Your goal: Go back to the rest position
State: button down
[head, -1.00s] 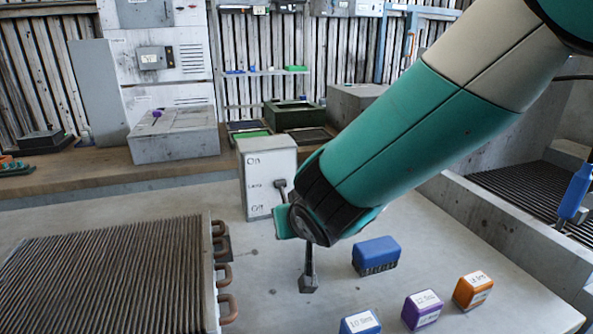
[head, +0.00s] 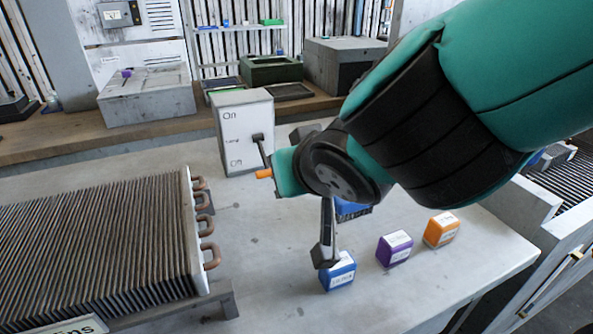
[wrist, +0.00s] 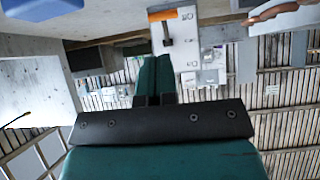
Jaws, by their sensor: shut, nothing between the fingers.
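My gripper (wrist: 150,62) shows in the wrist view as two slim teal fingers, shut together and empty, in front of a black bar. In that view they point toward a white switch box (wrist: 188,48). The box also stands on the bench in the head view (head: 238,120), with "On" printed near its top. A dark lever (head: 264,150) comes out of its face and slopes down; its orange handle (head: 263,173) shows just left of my wrist. The handle also shows in the wrist view (wrist: 163,15), apart from the fingertips in the picture.
A finned block (head: 100,245) with copper bends lies on the bench at left. Blue (head: 338,272), purple (head: 394,248) and orange (head: 441,229) labelled blocks stand at front right. A larger blue block (head: 352,209) is partly behind my wrist. Bare bench lies between the finned block and the blocks.

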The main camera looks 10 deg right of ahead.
jog(key=s+d+r+n+g+p, duration=0.2)
jog(key=s+d+r+g+p, duration=0.2)
jog(key=s, duration=0.3)
jog(key=s+d+r+n+g+y+p, duration=0.1)
jog(key=s+d+r+n+g+p, duration=0.1)
jog(key=s+d+r+g+p, duration=0.2)
jog(key=s+d+g, duration=0.1)
jog(key=s+g, duration=0.1)
jog(key=s, duration=0.1)
jog(key=shift+s+y, duration=0.3)
jog(key=shift+s, duration=0.1)
